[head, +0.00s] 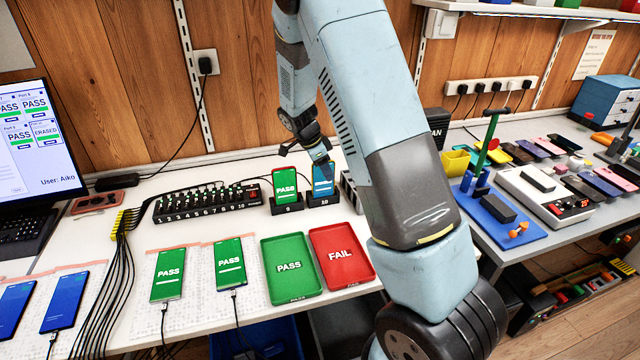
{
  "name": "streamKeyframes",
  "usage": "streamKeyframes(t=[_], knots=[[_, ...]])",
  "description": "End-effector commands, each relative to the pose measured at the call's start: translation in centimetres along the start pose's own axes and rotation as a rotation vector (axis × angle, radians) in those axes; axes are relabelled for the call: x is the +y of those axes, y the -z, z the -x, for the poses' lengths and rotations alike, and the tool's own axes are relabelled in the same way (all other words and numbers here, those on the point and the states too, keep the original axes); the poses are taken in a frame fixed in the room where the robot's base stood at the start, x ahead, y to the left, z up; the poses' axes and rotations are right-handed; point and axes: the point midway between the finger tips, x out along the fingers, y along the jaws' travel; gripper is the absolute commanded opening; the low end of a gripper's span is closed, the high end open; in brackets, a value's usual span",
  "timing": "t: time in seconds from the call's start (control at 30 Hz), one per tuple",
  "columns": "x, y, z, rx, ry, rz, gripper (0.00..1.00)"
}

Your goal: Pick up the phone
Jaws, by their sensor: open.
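Two phones stand upright in black numbered docks at the back of the white bench. The phone (285,184) in dock 9 has a green PASS screen. The phone (323,186) in dock 10 has a mostly blue screen. My gripper (305,150) is open, at the top of the dock 10 phone, its dark fingers partly overlapping the phone's upper edge. I cannot tell whether they touch it. Two more green PASS phones lie flat in front, a left one (168,274) and a right one (229,264), cables attached. Blue-screen phones (64,301) lie at the far left.
A green PASS tray (290,290) and a red FAIL tray (341,277) lie empty at the bench front. A numbered black hub (208,205) sits left of the docks. Cables (112,265) run down the left side. My arm hides the bench's right end.

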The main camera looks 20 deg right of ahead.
Motion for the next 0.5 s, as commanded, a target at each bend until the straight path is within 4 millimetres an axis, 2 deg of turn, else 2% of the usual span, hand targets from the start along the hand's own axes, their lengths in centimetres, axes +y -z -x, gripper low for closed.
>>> streamKeyframes(t=[0.1,0.5], knots=[[0.0,-0.02,0.03,0.0,0.0,0.0,0.41],[0.0,-0.05,0.06,0.0,0.0,0.001,0.02]])
